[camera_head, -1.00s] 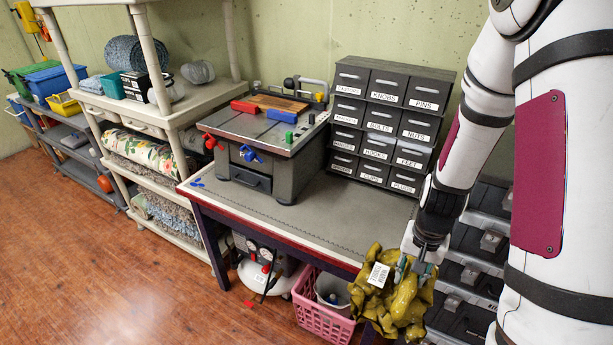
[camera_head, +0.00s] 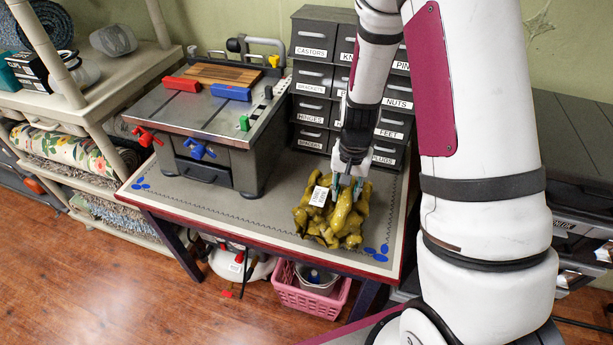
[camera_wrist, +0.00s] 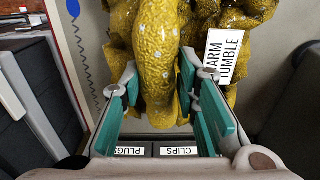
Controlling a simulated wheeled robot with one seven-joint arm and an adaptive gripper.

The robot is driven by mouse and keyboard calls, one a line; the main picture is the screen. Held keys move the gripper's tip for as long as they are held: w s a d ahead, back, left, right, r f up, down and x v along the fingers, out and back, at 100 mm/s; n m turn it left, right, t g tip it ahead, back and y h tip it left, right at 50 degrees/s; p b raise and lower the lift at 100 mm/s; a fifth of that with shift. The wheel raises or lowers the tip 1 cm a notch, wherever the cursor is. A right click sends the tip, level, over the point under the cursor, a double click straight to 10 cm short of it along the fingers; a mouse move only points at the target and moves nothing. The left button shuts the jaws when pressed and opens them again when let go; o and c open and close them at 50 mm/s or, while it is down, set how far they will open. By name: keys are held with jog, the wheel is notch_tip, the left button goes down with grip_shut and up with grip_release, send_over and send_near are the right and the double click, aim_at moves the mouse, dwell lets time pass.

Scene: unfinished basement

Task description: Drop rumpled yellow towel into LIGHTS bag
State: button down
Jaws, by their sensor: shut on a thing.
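The rumpled yellow towel (camera_head: 316,222) is olive-yellow, with a white care tag (camera_head: 319,197). It is over the front right part of the worktable (camera_head: 245,222); I cannot tell if it touches the top. My gripper (camera_head: 346,190) points down from above and is shut on the towel. In the wrist view the towel (camera_wrist: 155,50) bulges between the teal fingers of my gripper (camera_wrist: 158,78), and its tag reads "ARM TUMBLE" in part. No bag marked LIGHTS can be made out in either view.
A grey bench machine (camera_head: 215,130) and a labelled drawer cabinet (camera_head: 308,80) stand at the table's back. A pink basket (camera_head: 312,299) is under the table. A cream shelf (camera_head: 100,115) is at left, a dark unit (camera_head: 575,150) at right. Floor at lower left is clear.

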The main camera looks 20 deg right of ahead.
aim_at(314, 184)
jog(key=w+a, duration=0.1)
jog(key=w, duration=0.1)
jog(key=w+a, duration=0.2)
jog(key=w, duration=0.1)
jog(key=w+a+f, duration=0.1)
jog(key=w+a, duration=0.1)
jog(key=w, duration=0.1)
jog(key=shift+w+a, duration=0.15)
jog(key=shift+w, duration=0.05)
jog(key=shift+f+p, duration=0.45)
jog(key=shift+f, duration=1.3)
jog(key=shift+f, duration=0.15)
jog(key=c, duration=1.2)
grip_release()
